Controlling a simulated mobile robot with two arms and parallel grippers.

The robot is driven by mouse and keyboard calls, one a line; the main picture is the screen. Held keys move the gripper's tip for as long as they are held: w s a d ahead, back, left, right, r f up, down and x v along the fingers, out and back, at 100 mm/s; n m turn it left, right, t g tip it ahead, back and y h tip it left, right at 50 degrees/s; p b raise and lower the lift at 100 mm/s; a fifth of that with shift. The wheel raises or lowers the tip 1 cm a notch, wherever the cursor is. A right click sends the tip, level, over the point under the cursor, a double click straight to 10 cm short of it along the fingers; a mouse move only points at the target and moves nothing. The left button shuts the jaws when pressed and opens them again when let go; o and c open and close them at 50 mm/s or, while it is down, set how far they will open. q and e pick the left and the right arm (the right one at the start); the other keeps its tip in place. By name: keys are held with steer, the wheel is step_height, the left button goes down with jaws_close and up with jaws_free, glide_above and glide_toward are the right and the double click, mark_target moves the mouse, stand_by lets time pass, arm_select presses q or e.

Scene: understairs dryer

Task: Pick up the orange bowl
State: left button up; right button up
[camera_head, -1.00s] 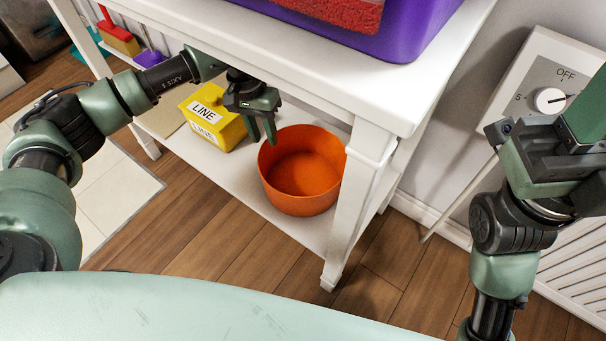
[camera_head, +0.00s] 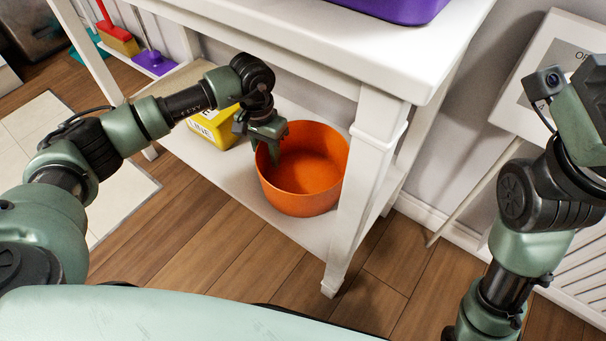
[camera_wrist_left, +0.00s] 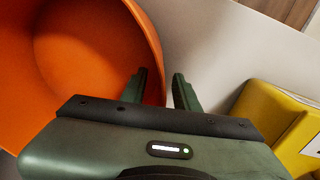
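The orange bowl (camera_head: 305,185) stands upright on the white table's lower shelf (camera_head: 240,205), beside the front right leg. In the left wrist view the bowl (camera_wrist_left: 85,50) fills the upper left. My left gripper (camera_head: 272,152) is at the bowl's left rim. In the left wrist view its two fingers (camera_wrist_left: 158,90) are apart, one over the bowl's inside and one outside, with the rim between them. Whether they touch the wall cannot be told. My right gripper (camera_head: 584,105) is cut off at the right edge, and its fingertips cannot be made out.
A yellow box (camera_head: 212,128) sits on the shelf left of the bowl; it also shows in the left wrist view (camera_wrist_left: 275,112). The table leg (camera_head: 362,185) stands close right of the bowl. The tabletop (camera_head: 330,45) overhangs the shelf and carries a purple tub (camera_head: 400,8).

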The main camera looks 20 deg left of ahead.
arm_select(q)
jaws_close()
steer(key=shift+r, duration=0.1)
stand_by(1.2)
